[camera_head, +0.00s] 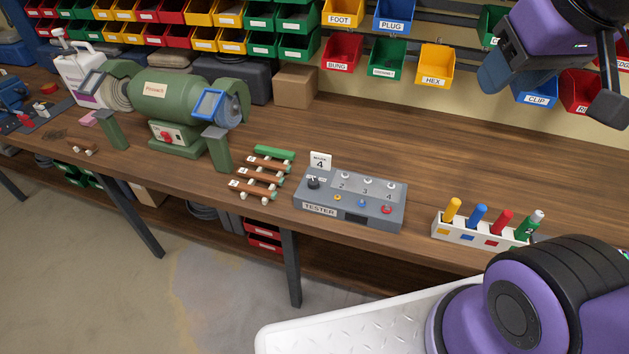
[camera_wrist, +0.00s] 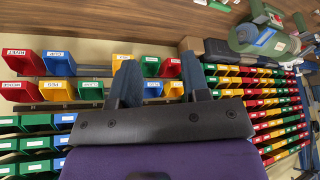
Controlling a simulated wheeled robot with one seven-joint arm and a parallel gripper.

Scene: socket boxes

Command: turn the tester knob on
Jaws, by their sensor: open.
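The tester (camera_head: 379,211) is a grey sloped box on the workbench, in the middle of the head view. Which way the knob points is too small to tell. The panel also has several small sockets and coloured parts. My gripper (camera_head: 553,92) is at the upper right, high above the bench and far from the tester. It is open and empty; in the wrist view its two fingers (camera_wrist: 162,78) stand apart, and the tester does not show there.
A green bench grinder (camera_head: 178,105) stands left of the tester. Labelled bins (camera_head: 435,65) line the wall. The bench behind the tester is clear.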

